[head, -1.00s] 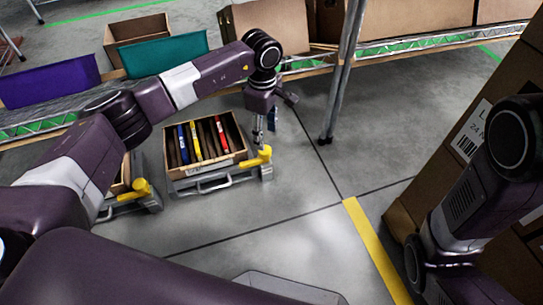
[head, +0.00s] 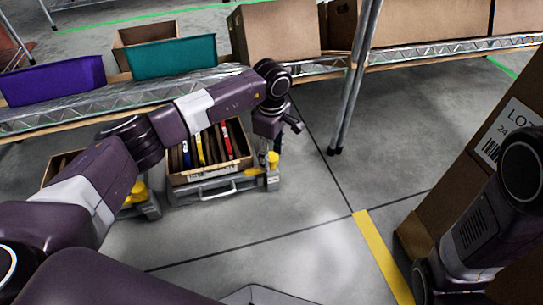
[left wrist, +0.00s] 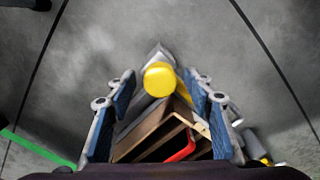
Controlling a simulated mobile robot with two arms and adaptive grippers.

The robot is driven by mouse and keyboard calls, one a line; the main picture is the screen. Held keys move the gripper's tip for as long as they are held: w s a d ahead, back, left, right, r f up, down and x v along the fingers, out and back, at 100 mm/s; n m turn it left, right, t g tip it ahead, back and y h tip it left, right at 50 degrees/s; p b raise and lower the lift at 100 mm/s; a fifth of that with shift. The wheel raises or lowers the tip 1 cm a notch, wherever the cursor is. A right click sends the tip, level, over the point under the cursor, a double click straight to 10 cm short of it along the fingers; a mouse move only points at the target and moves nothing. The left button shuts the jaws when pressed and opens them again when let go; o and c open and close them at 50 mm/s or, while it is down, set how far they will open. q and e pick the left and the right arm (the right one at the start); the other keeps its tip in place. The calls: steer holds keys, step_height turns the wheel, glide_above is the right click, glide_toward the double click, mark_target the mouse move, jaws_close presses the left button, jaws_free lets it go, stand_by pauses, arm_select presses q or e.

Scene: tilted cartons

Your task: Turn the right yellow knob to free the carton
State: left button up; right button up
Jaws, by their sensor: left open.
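The carton (head: 204,190) is an open brown box with several coloured items in it, tilted on a grey stand with a handle in front. The right yellow knob (head: 273,159) is at the carton's right front corner. My left gripper (head: 270,148) points down just above this knob. In the left wrist view the open blue-padded fingers (left wrist: 158,84) stand on either side of the round yellow knob (left wrist: 159,78), with visible gaps. Contact cannot be told. The carton's corner (left wrist: 150,130) shows below the knob. My right arm is at the right; its gripper is out of view.
Another yellow knob (head: 138,192) and a carton (head: 57,165) are at the left, partly behind my left arm. A rack with a purple bin (head: 52,82) and a teal bin (head: 172,57) stands behind. Large cartons stand at right.

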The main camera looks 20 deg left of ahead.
arm_select(q)
jaws_close()
stand_by(0.3)
